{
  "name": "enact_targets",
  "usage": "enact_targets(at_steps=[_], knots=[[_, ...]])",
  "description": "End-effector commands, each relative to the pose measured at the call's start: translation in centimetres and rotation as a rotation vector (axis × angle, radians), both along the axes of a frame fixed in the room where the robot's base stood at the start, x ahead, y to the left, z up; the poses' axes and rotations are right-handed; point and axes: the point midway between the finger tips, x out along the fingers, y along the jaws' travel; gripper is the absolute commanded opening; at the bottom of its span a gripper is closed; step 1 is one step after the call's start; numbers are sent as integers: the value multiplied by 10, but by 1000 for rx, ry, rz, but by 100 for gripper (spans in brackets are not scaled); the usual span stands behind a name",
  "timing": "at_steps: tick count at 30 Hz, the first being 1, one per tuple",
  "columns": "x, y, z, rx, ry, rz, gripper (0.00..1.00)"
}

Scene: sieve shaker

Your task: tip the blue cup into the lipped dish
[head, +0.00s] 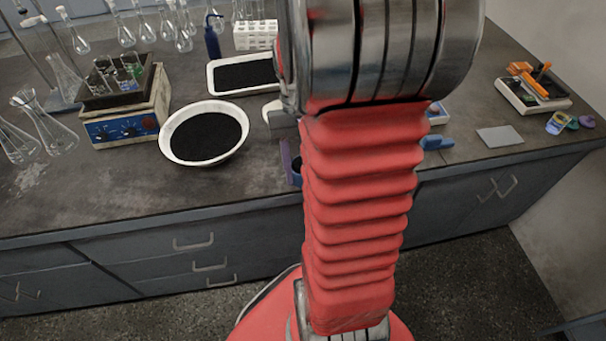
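A round white dish (167,146) with a raised rim stands on the bench left of my arm. Its inside is black; I cannot tell whether that is its floor or dark material. I take it for the lipped dish. I cannot make out a blue cup for sure. A blue object (436,143) lies just right of my arm, and a blue-purple piece (289,163) is partly hidden at its left side; I cannot tell what either is. My gripper is out of view, and my red and grey arm covers the middle of the bench.
A white rectangular tray (213,80), black inside, lies behind the round dish. Left stand a stirrer-like device (125,127) and glass flasks (52,128). A blue bottle (212,42) and white rack (255,36) stand behind. Right are a grey plate (500,136) and a tool tray (530,101).

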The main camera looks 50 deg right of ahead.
Motion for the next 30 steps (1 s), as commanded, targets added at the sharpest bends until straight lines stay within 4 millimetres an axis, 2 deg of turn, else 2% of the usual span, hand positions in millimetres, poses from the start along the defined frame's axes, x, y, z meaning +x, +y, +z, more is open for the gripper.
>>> enact_targets(at_steps=[30], knots=[[60, -41, -2, 2, 2, -215, 18]])
